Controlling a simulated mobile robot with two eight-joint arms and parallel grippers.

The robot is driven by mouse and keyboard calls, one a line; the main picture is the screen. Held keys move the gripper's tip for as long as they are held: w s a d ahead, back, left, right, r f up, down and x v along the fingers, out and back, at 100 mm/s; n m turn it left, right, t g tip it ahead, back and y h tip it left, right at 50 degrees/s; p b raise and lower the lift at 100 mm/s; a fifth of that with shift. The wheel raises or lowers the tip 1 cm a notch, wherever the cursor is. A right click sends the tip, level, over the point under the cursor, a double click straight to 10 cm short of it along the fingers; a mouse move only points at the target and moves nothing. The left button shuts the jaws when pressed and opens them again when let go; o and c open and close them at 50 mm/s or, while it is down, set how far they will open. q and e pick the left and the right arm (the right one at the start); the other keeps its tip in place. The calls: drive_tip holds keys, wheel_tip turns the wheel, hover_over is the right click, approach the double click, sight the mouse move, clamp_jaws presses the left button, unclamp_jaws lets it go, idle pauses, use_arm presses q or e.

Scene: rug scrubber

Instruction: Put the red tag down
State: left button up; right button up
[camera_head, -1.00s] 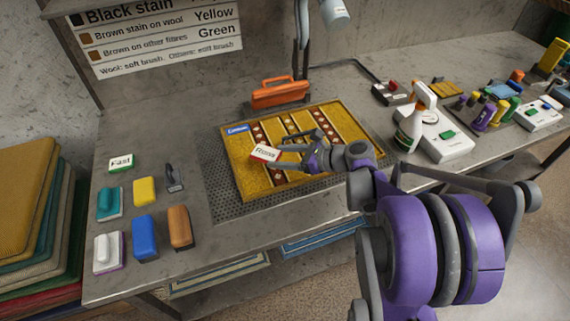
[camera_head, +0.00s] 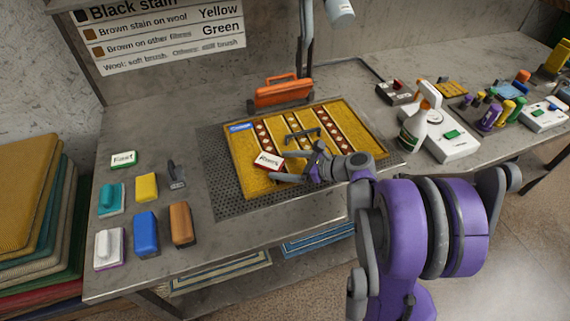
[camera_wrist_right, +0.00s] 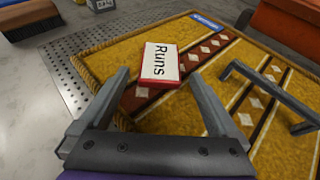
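The red tag (camera_head: 268,161) has a white face reading "Runs". It lies on the yellow patterned rug (camera_head: 250,183), near the rug's left side. In the right wrist view the tag (camera_wrist_right: 160,64) sits just past and between my fingertips, with gaps on both sides. My right gripper (camera_head: 284,167) is open, low over the rug; its spread fingers also show in the right wrist view (camera_wrist_right: 161,76). My left gripper is not in view.
A dark grey bar handle (camera_head: 302,134) stands on the rug right of the tag. An orange tool (camera_head: 281,91) is behind the rug. Brushes and blocks, such as the blue one (camera_head: 146,234), lie left. A spray bottle (camera_head: 418,118) stands right.

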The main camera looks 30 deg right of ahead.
drive_tip(key=shift+r, duration=0.3)
drive_tip(key=v, duration=1.2)
drive_tip(key=shift+f, duration=0.15)
